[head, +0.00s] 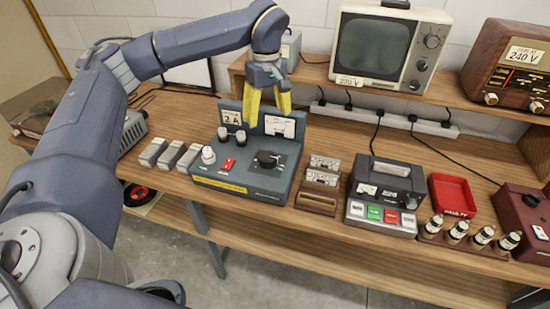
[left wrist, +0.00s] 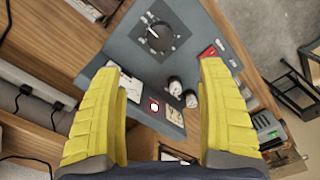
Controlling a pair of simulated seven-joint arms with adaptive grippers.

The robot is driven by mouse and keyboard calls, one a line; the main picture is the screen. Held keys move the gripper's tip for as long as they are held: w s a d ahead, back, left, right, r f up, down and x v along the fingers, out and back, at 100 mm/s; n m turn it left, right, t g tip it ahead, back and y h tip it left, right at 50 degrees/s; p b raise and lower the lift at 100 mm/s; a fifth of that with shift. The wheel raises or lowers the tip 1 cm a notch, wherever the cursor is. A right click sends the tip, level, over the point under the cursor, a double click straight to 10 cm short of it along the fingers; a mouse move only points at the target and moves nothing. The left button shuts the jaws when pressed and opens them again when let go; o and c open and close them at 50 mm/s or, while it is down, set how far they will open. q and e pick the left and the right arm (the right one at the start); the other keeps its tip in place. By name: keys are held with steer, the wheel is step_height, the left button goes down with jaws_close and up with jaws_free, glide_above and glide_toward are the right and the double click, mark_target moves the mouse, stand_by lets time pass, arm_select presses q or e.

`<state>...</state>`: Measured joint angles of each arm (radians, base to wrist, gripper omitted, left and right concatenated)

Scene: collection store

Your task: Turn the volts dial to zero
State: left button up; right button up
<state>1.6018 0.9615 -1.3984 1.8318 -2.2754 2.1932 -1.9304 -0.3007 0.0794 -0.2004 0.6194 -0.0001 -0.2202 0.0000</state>
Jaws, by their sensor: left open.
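A grey power unit (head: 240,185) stands on the bench with a large black dial (head: 268,159) on its sloping top. The dial also shows in the left wrist view (left wrist: 157,37), on a dark scale plate; its lettering is too small to read. My left gripper (head: 268,113), with yellow fingers, is open and empty above the unit's back panel, behind the dial. In the left wrist view its fingers (left wrist: 158,75) stand apart, with the dial beyond their tips. My right gripper is not seen.
The upright back panel holds a meter (head: 280,126) and a "2 A" card (head: 231,118); two dark caps (head: 231,136) stand before it. Small grey blocks (head: 170,155) lie left. A card holder (head: 319,180) and a button box (head: 383,195) stand right. A monitor (head: 385,48) is on the shelf.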

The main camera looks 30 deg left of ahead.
mark_target(268, 156)
arm_select(q)
step_height(268, 156, down, 17)
steer(key=shift+r, duration=0.1)
stand_by(0.6)
steer(key=c, duration=1.3)
steer(key=shift+n, duration=0.3)
